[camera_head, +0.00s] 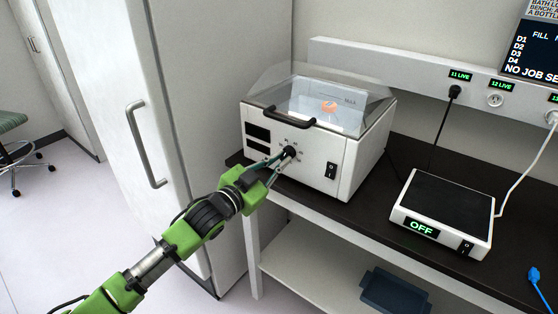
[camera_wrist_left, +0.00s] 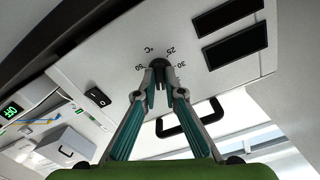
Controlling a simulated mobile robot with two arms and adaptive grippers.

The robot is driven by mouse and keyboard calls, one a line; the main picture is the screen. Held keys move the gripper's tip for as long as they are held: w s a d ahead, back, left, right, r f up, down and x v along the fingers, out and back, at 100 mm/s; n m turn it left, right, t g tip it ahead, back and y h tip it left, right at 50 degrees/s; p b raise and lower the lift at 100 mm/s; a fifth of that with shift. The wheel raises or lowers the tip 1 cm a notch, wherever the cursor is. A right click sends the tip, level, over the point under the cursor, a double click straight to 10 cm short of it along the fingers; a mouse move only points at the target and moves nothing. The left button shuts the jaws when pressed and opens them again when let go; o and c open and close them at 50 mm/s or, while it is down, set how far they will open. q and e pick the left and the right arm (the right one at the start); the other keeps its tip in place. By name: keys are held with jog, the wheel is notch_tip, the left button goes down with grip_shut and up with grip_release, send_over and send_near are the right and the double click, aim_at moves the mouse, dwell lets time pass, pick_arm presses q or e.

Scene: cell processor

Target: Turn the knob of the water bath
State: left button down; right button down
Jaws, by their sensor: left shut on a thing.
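The water bath (camera_head: 318,165) is a white box with a clear lid, standing on the dark bench in the head view. Its black knob (camera_head: 290,151) is on the front panel, ringed by temperature marks. The fingers hide part of the knob. My right gripper is not in view.
A black rocker switch (camera_head: 331,170) is right of the knob, and a black lid handle (camera_head: 289,116) is above it. A white device (camera_head: 443,246) reading OFF stands to the right on the bench. A tall white cabinet (camera_head: 222,60) stands close on the left. A blue tray (camera_head: 391,289) is on the lower shelf.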

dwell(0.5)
pick_arm(q)
jog(key=c, duration=2.1)
grip_release()
jog(key=shift+c, duration=0.2)
jog(key=shift+s, duration=0.1)
jog(key=v, duration=1.2)
